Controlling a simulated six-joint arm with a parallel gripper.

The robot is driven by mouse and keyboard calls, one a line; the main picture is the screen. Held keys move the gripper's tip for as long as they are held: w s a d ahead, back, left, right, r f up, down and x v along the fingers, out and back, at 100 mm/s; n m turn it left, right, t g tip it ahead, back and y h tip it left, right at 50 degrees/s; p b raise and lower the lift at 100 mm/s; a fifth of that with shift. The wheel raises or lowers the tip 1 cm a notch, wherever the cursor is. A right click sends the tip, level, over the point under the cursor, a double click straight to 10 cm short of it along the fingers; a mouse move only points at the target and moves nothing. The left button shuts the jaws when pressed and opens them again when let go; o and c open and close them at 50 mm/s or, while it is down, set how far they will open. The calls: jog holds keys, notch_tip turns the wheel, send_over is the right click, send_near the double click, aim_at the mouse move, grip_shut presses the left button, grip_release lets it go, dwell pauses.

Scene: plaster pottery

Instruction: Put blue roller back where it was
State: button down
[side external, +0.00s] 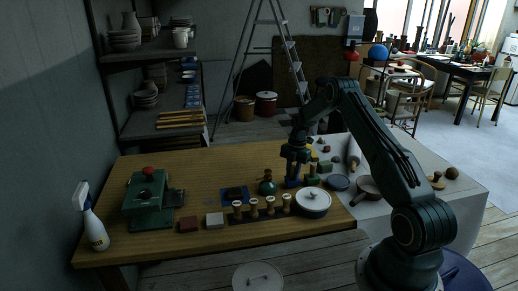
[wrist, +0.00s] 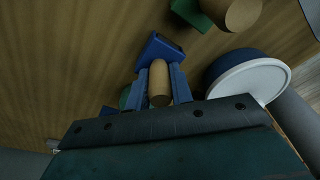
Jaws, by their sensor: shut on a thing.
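The blue roller has a blue block (wrist: 158,48) and a rounded wooden handle (wrist: 159,80). In the wrist view my gripper (wrist: 161,72) is shut on it, with one finger on each side of the handle. In the side view my gripper (side external: 294,160) points down over the right part of the wooden table (side external: 160,235), and the blue roller (side external: 292,182) shows small beneath it. I cannot tell whether the block touches the table. A green block with a wooden handle (side external: 312,180) stands just to the right; its green block (wrist: 188,12) also shows in the wrist view.
A white-lidded pot (side external: 313,199) stands close in front. A dark rack (side external: 262,211) with several wooden-handled pieces lies beside it. A green bottle (side external: 267,185) is just left of my gripper. A blue pad (side external: 235,194) lies farther left. The table's back left is clear.

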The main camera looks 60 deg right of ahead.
jog(key=shift+f, duration=0.5)
jog(key=shift+s+a+f, duration=0.1)
jog(key=shift+f, duration=0.15)
jog(key=c, duration=1.2)
grip_release()
jog(key=shift+c, duration=0.2)
jog(key=shift+r, duration=0.65)
notch_tip(320, 180, up, 12)
jog(key=d, duration=0.2)
